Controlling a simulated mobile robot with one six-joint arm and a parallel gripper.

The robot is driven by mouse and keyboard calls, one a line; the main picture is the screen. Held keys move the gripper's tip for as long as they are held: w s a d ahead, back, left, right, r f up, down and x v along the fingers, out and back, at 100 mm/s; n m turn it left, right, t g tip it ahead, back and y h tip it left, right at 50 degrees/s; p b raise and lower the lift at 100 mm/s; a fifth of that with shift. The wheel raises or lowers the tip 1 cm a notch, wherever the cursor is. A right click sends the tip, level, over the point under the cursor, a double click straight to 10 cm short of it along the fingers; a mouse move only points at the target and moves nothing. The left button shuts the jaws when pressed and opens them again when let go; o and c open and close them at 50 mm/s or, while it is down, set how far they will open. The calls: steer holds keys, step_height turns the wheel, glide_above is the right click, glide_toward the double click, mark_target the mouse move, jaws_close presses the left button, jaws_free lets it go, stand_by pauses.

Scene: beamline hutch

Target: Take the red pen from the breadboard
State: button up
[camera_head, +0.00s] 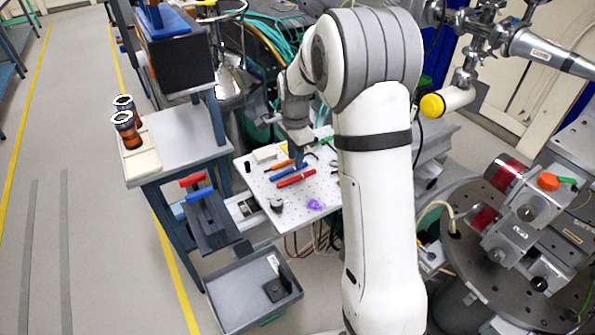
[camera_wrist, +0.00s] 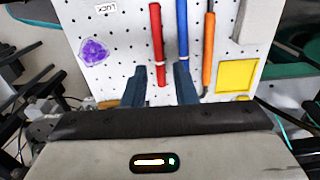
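The red pen (camera_head: 296,178) lies on the white perforated breadboard (camera_head: 262,190). A blue pen (camera_head: 289,170) lies beside it, with an orange tool (camera_head: 279,164) beyond. In the wrist view the red pen (camera_wrist: 156,45) runs lengthwise, its near end in line with the gap between the fingers. The blue pen (camera_wrist: 181,35) lines up with the right finger. My gripper (camera_wrist: 161,85) is open and empty, its dark blue fingers apart. In the head view my gripper (camera_head: 299,157) is over the far part of the breadboard. Its height above the board is hard to tell.
A purple item (camera_wrist: 94,51) and a yellow square (camera_wrist: 238,75) are on the breadboard. A side table with dark-orange cylinders (camera_head: 127,130) stands left. Red- and blue-handled tools (camera_head: 193,180) and a grey tray (camera_head: 235,298) are nearer. Beamline equipment (camera_head: 530,215) crowds the right.

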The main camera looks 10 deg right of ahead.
mark_target(297, 176)
step_height(297, 176, down, 7)
steer(key=shift+d+r+p, duration=0.1)
steer(key=shift+d+p, duration=0.05)
steer(key=shift+p, duration=0.2)
jaws_close()
